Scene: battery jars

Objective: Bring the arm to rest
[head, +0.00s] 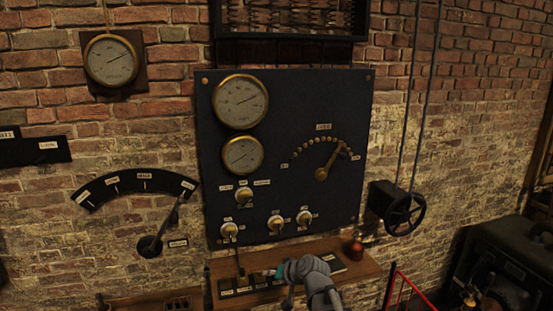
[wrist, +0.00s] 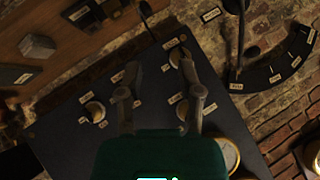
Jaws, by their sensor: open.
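My gripper (wrist: 158,67) is open in the wrist view, its two grey fingers apart with nothing between them. Its fingers show against the dark panel (wrist: 65,125) and its labelled knobs; whether they touch anything cannot be told. In the head view my grey arm rises from the bottom edge, in front of the shelf (head: 358,270) below the panel (head: 290,210). A small teal part of my gripper shows at the arm's left end; the fingertips are not clear there.
The panel carries two brass gauges (head: 240,101), several knobs (head: 276,224) and a brass dial lever (head: 332,161). A lever on a black arc scale (head: 135,181) is at left. A black handwheel (head: 404,214) and red railing (head: 398,286) are at right.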

